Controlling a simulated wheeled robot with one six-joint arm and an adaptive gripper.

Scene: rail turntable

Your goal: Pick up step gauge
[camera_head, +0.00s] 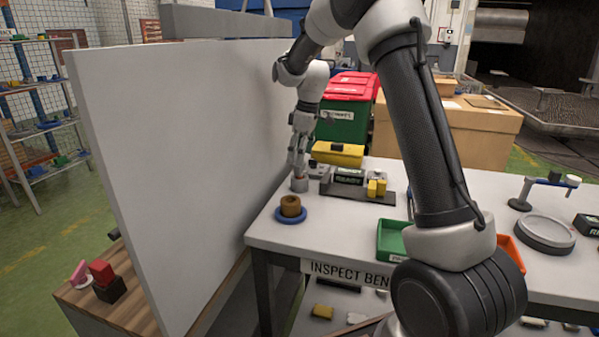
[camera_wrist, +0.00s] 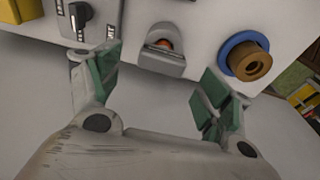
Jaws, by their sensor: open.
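I cannot tell for sure which thing is the step gauge. A small grey piece with an orange spot (camera_wrist: 163,60) stands near the bench edge and may be it. In the wrist view it lies ahead of my open gripper (camera_wrist: 160,80), between the two green-padded fingers, and neither finger visibly touches it. In the head view my gripper (camera_head: 298,165) points down just above the grey piece (camera_head: 299,184) at the bench's left end. The gap between them is hard to judge there. My gripper holds nothing.
A brown ring on a blue disc (camera_head: 291,217) stands close by on the inspection bench (camera_head: 265,234); it is right of my fingers in the wrist view (camera_wrist: 235,43). A tall white panel (camera_head: 185,150) borders the left. A dark fixture (camera_head: 388,198) and green tray (camera_head: 392,238) lie right.

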